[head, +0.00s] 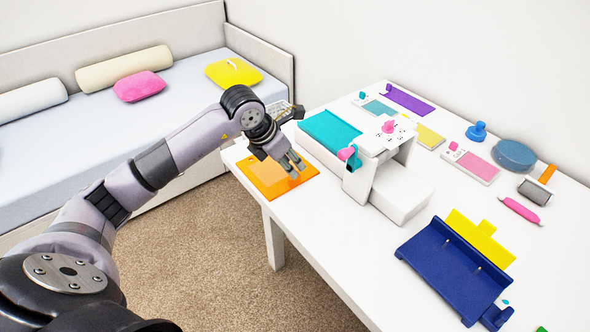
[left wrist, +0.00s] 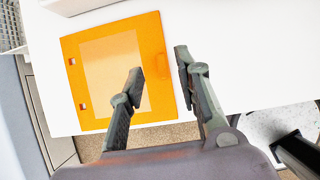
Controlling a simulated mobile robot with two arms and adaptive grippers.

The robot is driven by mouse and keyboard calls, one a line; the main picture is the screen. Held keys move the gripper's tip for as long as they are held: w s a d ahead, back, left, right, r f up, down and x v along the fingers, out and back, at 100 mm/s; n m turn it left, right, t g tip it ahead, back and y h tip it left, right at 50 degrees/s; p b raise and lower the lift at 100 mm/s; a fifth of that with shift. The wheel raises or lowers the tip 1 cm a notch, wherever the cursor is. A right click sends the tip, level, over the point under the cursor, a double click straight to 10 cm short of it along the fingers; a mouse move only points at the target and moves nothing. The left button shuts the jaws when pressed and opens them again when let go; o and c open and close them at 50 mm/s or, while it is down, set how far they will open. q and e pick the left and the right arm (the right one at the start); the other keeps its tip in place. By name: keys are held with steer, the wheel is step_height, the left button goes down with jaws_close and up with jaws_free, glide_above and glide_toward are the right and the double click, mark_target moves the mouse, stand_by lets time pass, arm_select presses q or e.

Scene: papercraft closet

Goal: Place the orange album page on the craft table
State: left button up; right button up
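The orange album page (head: 262,178) lies flat on the left end of the white craft table (head: 330,222), close to the edge. In the left wrist view the page (left wrist: 73,45) has a paler orange middle and two small light slots along its left side. My left gripper (head: 293,168) is above the page's right part, pointing down. Its two fingers are apart in the left wrist view (left wrist: 158,62), with the page's right border showing between them and nothing clamped. I cannot tell whether a fingertip touches the page. My right gripper is not in view.
A white machine with a teal tray (head: 331,130) stands just right of the page. A dark blue tray (head: 455,268), a yellow sheet (head: 480,236) and several small craft tools fill the table's right. A daybed with cushions (head: 139,87) is behind.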

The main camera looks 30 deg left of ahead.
arm_select(q)
steer(key=v, duration=0.6)
steer(key=shift+s+r, duration=0.25)
steer(key=shift+r, duration=0.1)
